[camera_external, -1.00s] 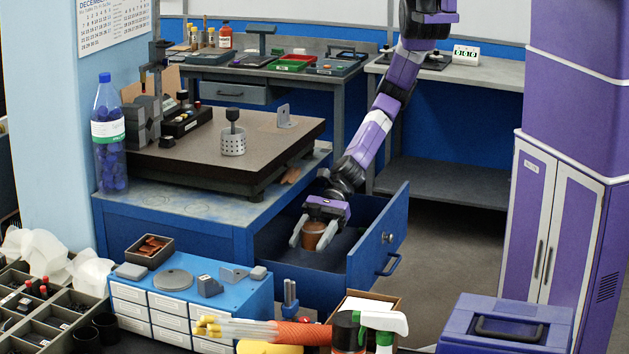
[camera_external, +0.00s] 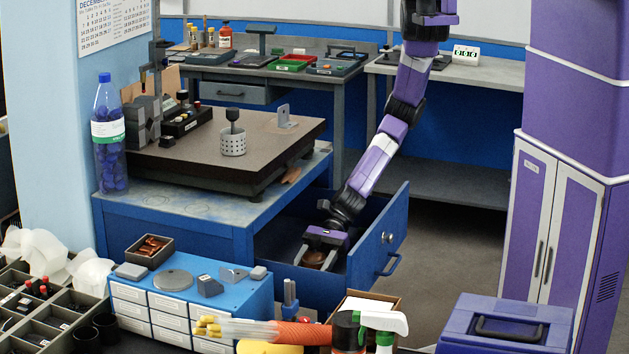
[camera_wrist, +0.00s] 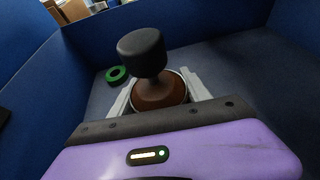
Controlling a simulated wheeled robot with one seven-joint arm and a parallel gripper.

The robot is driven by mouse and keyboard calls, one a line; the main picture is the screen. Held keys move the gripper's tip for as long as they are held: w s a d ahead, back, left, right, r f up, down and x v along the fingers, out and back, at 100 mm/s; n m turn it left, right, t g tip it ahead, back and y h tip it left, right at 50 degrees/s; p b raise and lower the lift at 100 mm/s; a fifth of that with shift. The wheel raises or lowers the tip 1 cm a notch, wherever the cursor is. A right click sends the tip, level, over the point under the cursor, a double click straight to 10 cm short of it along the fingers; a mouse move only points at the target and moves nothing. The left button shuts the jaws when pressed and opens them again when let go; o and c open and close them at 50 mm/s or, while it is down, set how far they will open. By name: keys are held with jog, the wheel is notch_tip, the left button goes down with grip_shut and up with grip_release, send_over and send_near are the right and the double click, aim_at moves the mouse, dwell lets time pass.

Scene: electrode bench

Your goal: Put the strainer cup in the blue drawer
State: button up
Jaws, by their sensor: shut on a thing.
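A pale perforated cup (camera_external: 233,146), which looks like the strainer cup, stands upright on the dark bench plate with a dark knobbed piece in it. The blue drawer (camera_external: 376,243) is pulled open below the bench's right side. My gripper (camera_external: 314,258) is low inside the drawer, shut on a brown round object (camera_external: 312,260). In the wrist view the brown object (camera_wrist: 160,94) sits between the fingers, with a black knob (camera_wrist: 142,50) above it. Its underside is hidden, so I cannot tell whether it touches the drawer floor.
A green ring (camera_wrist: 117,74) lies on the drawer floor beside the held object. The dark bench plate (camera_external: 190,153) also carries a bracket (camera_external: 284,116). A blue small-parts cabinet (camera_external: 190,300) stands in front of the bench, left of the drawer.

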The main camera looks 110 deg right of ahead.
aim_at(320, 253)
jog(key=o, duration=1.5)
jog(key=shift+o, duration=0.2)
jog(key=b+v, duration=0.1)
jog(key=v, duration=0.9)
jog(key=shift+s+d+r+b, duration=0.1)
jog(key=shift+s+d+b, duration=0.15)
jog(key=shift+b, duration=0.05)
jog(key=shift+s+d+r, duration=0.35)
jog(key=shift+s, duration=0.1)
jog(key=s+r+n+t+h, duration=0.2)
jog(key=s+r+n+h, duration=0.2)
jog(key=r+n, duration=0.5)
jog(key=s+a+r+n+t+h+b, duration=0.1)
jog(key=s+r+n+h, duration=0.3)
jog(key=r+n, duration=0.5)
jog(key=s+n+t, duration=0.1)
jog(key=n, duration=0.8)
jog(key=shift+s+r+n+t+h, duration=0.25)
jog(key=shift+s+n+t+h, duration=0.05)
jog(key=shift+h, duration=0.1)
